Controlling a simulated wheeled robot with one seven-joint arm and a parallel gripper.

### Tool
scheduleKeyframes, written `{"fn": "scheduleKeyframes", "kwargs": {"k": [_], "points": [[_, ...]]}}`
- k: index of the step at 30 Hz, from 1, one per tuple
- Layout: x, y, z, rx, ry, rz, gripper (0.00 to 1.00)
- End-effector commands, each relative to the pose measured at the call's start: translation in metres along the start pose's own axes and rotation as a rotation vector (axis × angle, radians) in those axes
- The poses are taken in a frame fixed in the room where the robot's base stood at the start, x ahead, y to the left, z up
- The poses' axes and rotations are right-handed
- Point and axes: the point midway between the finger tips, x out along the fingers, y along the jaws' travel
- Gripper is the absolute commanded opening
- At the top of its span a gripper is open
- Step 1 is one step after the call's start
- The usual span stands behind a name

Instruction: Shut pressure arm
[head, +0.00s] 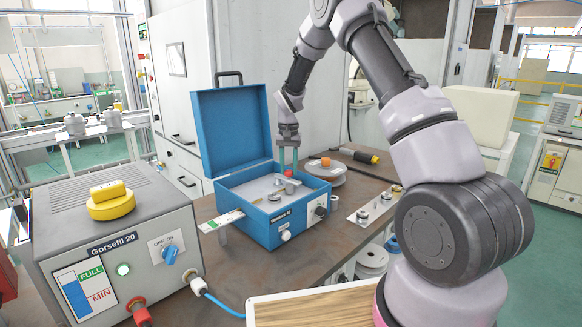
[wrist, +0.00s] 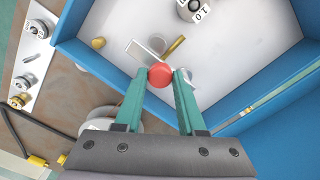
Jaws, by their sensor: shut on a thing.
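The pressure arm's red knob (wrist: 160,74) is between the two green fingertips of my gripper (wrist: 159,78) in the wrist view. A flat metal piece (wrist: 143,51) and a brass rod (wrist: 175,45) lie right beside the knob. The knob also shows in the head view (head: 288,173), under my gripper (head: 288,168), which points down into the open blue case (head: 268,232). My gripper is shut on the red knob. How far the pressure arm is swung is hard to tell, as the fingers partly hide it.
The case's blue lid (head: 231,128) stands open behind. A grey Gorsefil 20 machine (head: 130,240) stands at the left. A spool with an orange top (head: 326,168) and a metal plate with fittings (head: 368,212) lie at the right on the brown table (head: 262,282).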

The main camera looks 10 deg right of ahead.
Motion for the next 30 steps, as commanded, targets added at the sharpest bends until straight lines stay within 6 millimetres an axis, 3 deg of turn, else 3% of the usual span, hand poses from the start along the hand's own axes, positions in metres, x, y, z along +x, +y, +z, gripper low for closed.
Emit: {"fn": "scheduleKeyframes", "kwargs": {"k": [18,30], "points": [[-0.001,-0.025,0.019,0.573,0.002,-0.001,0.0],[-0.001,-0.039,0.023,0.837,0.001,-0.001,0.0]]}}
